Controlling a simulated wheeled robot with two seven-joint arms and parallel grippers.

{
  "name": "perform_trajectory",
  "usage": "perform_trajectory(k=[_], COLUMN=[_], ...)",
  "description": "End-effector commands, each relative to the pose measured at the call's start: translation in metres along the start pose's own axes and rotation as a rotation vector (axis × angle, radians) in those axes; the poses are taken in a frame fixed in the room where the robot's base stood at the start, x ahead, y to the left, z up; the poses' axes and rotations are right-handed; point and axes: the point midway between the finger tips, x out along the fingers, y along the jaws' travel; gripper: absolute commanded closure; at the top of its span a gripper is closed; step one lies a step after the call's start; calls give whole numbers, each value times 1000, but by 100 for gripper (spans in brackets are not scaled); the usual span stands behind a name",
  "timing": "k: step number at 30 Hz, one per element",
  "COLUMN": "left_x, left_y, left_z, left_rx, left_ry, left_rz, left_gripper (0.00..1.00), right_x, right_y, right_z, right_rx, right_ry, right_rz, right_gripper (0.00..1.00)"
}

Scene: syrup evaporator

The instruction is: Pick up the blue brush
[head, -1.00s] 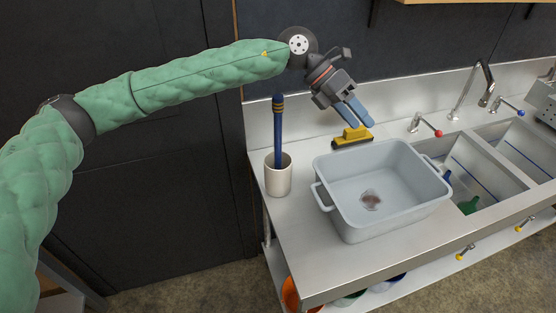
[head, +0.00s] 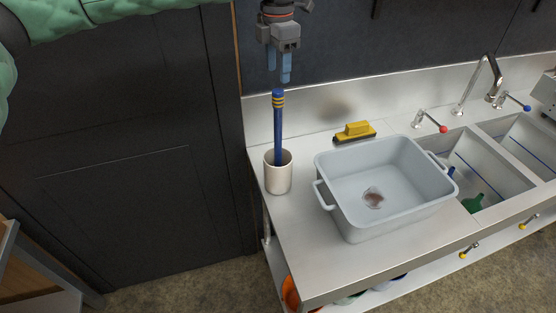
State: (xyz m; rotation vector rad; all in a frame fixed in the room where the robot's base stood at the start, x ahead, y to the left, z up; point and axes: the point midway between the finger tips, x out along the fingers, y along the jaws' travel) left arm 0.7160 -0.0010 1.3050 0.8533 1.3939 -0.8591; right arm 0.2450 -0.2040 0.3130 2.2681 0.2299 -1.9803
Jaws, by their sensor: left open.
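The blue brush (head: 278,130) stands upright in a white cup (head: 279,178) at the left end of the steel counter. Its handle has yellow bands near the top, and its lower end is hidden inside the cup. My left gripper (head: 279,77) is open and empty, pointing down just above the top of the brush handle. The fingers appear apart from the handle. My right gripper does not show.
A grey basin (head: 340,212) with a dark reddish spot inside stands right of the cup. A yellow scrubbing brush (head: 356,130) lies behind it. Steel sinks with taps (head: 430,121) are further right. A wall (head: 320,75) rises behind the counter.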

Motion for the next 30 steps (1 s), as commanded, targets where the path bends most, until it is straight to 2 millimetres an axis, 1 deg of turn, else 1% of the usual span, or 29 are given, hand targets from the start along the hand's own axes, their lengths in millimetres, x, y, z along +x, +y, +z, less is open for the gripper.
perform_trajectory(k=[1,12,15,18,21,27,30], left_x=[8,34,39,41,46,62,66], left_y=[1,1,0,0,0,0,0], left_z=[-1,-1,-1,-1,-1,-1,-1], left_rx=[-1,-1,-1,-1,-1,-1,-1], left_ry=[4,4,4,4,5,4,4], left_rz=[3,3,2,2,1,1,2], left_gripper=[48,48,48,48,48,48,48], right_x=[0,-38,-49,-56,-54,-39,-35], right_y=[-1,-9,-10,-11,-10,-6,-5], right_z=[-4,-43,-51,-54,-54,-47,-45], right_rx=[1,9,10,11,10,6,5], right_ry=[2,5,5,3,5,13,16], right_rz=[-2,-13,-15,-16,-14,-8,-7], right_gripper=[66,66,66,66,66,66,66])
